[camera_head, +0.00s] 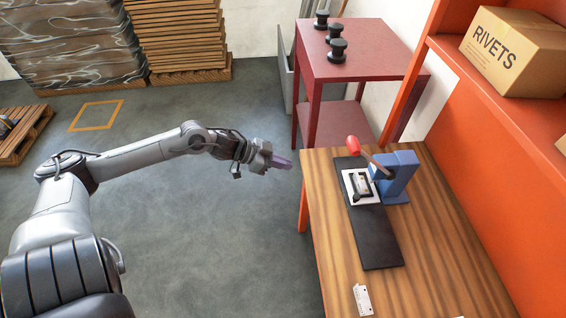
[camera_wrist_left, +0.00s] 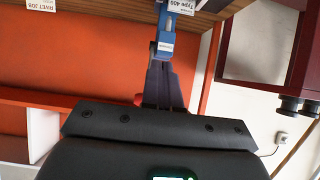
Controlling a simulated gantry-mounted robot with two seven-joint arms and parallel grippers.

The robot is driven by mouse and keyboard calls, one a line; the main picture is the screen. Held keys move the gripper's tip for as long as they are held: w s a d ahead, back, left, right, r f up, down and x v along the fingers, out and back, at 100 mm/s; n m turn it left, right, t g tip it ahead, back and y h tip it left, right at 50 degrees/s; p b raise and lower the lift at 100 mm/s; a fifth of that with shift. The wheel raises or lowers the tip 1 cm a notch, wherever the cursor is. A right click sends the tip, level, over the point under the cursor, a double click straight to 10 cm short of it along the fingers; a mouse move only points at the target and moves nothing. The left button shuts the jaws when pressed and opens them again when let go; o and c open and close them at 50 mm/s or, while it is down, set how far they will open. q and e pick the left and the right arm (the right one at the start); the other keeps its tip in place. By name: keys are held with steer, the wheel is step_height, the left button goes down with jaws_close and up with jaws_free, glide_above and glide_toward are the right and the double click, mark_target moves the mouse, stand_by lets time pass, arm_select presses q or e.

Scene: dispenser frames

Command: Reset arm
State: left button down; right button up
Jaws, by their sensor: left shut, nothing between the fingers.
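My left arm reaches in from the left in the head view. Its gripper (camera_head: 281,162) is over the floor, just left of the wooden workbench (camera_head: 440,270), apart from it. Its fingers are together with nothing held. In the left wrist view the dark closed fingers (camera_wrist_left: 163,65) point at a blue part (camera_wrist_left: 167,38), which shows beyond their tips. My right arm and gripper are not in view.
On the bench stand a blue press (camera_head: 397,178) with a red-knobbed lever (camera_head: 353,144), a black mat (camera_head: 379,240) and a white label (camera_head: 363,300). A red stand (camera_head: 375,50) with black parts is behind. An orange shelf (camera_head: 450,75) rises right. Floor around my arm is clear.

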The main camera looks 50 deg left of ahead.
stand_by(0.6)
arm_select(q)
steer(key=s+d+f+n+t+y, duration=0.1)
steer(key=s+d+f+n, duration=0.25)
steer(key=d, duration=0.65)
steer(key=s+d+f+n+y, duration=0.1)
steer(key=s+d+f+n, duration=0.3)
steer(key=d, duration=0.7)
steer(key=s+f+m+g+y, duration=0.2)
steer(key=s+m+g+y, duration=0.15)
steer(key=s+g, duration=0.7)
step_height(320, 180, up, 14)
steer(key=s+t+p, duration=0.2)
steer(key=t+p, duration=0.1)
steer(key=p, duration=1)
steer(key=shift+s, duration=0.2)
steer(key=shift+d+y, duration=0.1)
steer(key=shift+y, duration=0.15)
